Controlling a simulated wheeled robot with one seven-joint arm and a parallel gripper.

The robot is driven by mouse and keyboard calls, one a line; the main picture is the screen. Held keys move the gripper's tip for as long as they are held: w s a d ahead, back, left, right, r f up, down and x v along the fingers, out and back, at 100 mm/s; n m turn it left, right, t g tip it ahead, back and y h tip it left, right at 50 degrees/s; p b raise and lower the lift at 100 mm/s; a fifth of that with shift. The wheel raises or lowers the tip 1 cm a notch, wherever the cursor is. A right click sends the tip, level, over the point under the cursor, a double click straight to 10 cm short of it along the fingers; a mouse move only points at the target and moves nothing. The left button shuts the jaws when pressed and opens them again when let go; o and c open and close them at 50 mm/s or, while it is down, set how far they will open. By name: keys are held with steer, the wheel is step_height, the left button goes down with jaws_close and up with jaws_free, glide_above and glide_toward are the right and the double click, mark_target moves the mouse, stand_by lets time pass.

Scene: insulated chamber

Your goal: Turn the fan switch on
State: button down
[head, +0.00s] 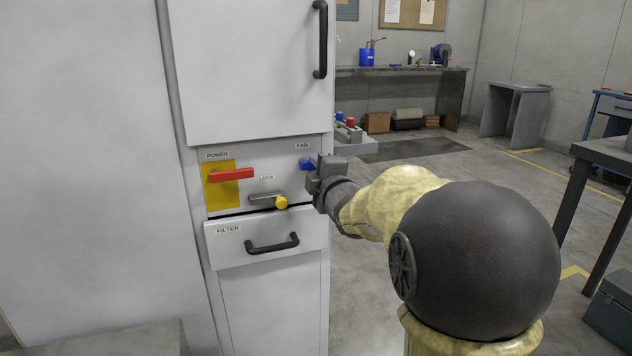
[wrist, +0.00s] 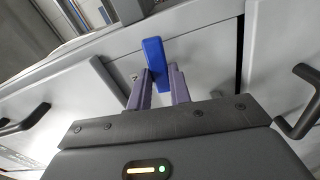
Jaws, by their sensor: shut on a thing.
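The fan switch is a small blue knob (head: 307,164) under the FAN label on the grey cabinet panel. In the wrist view the blue knob (wrist: 155,60) stands between my fingertips. My gripper (head: 318,172) is at the panel's right edge, and its two fingers (wrist: 160,82) are closed on the knob's sides. The gripper body hides part of the knob in the head view.
Left of the fan knob are a red power handle (head: 231,175) on a yellow plate and a lock lever (head: 267,200) with a yellow end. A filter drawer (head: 265,244) lies below, a door handle (head: 321,40) above.

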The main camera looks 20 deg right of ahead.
steer(key=shift+n+b, duration=0.45)
steer(key=shift+n, duration=0.25)
steer(key=c, duration=1.3)
jaws_free()
steer(key=shift+s, duration=0.1)
